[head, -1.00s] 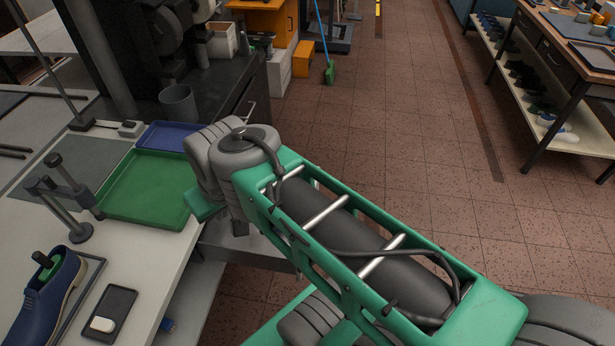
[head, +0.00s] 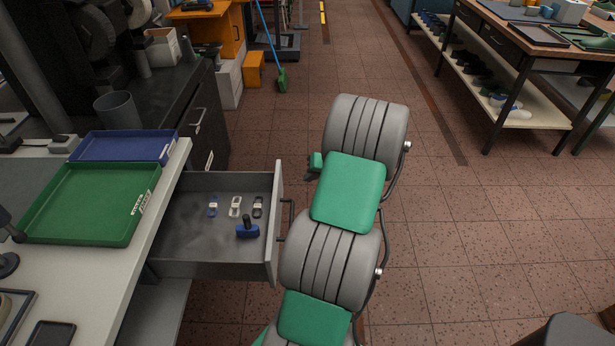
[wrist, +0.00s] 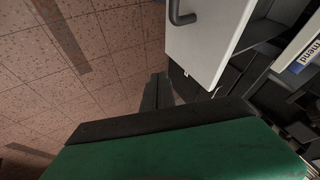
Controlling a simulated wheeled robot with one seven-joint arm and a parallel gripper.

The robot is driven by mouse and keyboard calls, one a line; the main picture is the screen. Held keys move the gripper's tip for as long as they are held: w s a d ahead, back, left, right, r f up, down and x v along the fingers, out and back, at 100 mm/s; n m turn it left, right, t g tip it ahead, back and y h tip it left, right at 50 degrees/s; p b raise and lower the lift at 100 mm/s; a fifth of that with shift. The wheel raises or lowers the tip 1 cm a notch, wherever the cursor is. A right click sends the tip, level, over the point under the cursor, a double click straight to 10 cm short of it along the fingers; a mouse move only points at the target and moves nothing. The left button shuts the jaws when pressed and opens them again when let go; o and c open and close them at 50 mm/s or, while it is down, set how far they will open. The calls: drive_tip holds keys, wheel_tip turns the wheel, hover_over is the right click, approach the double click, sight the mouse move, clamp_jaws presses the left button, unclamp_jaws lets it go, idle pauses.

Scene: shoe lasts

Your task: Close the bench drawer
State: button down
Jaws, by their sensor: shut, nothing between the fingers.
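The bench drawer (head: 273,225) stands pulled out from the white-topped bench (head: 75,275) in the head view, its inside showing. Its dark bar handle (head: 290,212) is on the front panel, facing right. The light grey panel (wrist: 208,35) and handle (wrist: 182,10) also show in the wrist view. My gripper (wrist: 157,92) is shut and empty, its dark fingers near a lower corner of that panel; I cannot tell whether they touch. In the head view my arm stands just right of the drawer front and mostly hides the gripper.
In the drawer lie several small labelled items (head: 235,206) and a blue piece with a dark handle (head: 247,229). A green tray (head: 90,205) and a blue tray (head: 120,146) sit on the bench.

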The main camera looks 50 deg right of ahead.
drive_tip(key=w+a+f+p, duration=0.1)
drive_tip(key=w+a+f, duration=0.1)
drive_tip(key=w+f, duration=0.3)
drive_tip(key=shift+w+a, duration=0.25)
drive_tip(key=shift+w, duration=0.7)
drive_tip(key=shift+w, duration=0.1)
